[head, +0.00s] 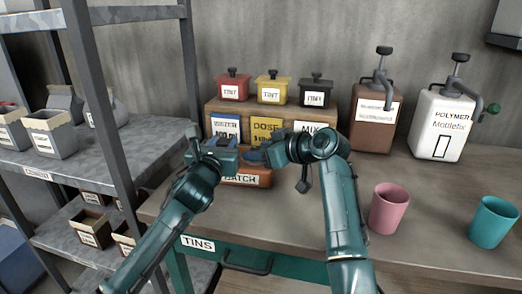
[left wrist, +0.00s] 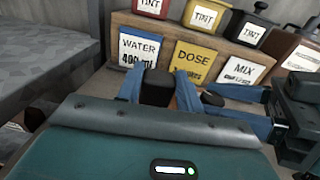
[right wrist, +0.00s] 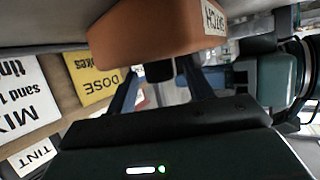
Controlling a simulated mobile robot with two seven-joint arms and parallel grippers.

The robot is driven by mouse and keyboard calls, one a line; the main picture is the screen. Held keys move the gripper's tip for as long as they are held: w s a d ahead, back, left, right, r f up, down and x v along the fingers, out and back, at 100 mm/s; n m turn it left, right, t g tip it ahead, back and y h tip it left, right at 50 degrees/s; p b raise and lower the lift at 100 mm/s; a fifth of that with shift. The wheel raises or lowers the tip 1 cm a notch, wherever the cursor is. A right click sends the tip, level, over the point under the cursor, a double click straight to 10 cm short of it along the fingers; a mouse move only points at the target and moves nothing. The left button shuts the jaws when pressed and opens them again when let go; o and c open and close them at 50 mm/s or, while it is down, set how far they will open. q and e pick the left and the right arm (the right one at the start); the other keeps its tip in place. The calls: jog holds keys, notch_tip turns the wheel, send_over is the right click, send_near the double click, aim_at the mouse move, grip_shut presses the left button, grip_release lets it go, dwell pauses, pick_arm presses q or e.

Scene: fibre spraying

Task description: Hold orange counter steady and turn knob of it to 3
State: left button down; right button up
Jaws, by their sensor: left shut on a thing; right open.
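The orange counter (head: 247,179), labelled BATCH, sits on the bench in front of the wooden box, its upper part hidden by my grippers. It also shows in the right wrist view (right wrist: 150,32). My left gripper (head: 225,143) is at its left; in the left wrist view its blue fingers (left wrist: 160,95) are closed on a dark block of the counter (left wrist: 157,87). A black knob (left wrist: 212,98) stands just right of it. My right gripper (head: 257,156) is open, its fingers (right wrist: 160,88) on either side of the knob in the right wrist view. I cannot read the knob's setting.
Behind the counter, the wooden box (head: 213,106) carries WATER, DOSE and MIX cards and red, yellow and black tint pots. Brown and white pump bottles (head: 440,125) stand right of it. Pink (head: 389,208) and teal (head: 493,223) cups stand at right. A metal shelf rack is at left.

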jog(key=c, duration=1)
jog(key=shift+s+a+m+t+h, duration=0.15)
jog(key=shift+m+t+h, duration=0.55)
jog(key=shift+m+h, duration=0.45)
jog(key=shift+a+m+t+h, duration=0.1)
jog(key=shift+m+t+h, duration=0.6)
jog(key=shift+m+h, duration=0.45)
jog(key=o, duration=1)
jog(key=v, duration=1.2)
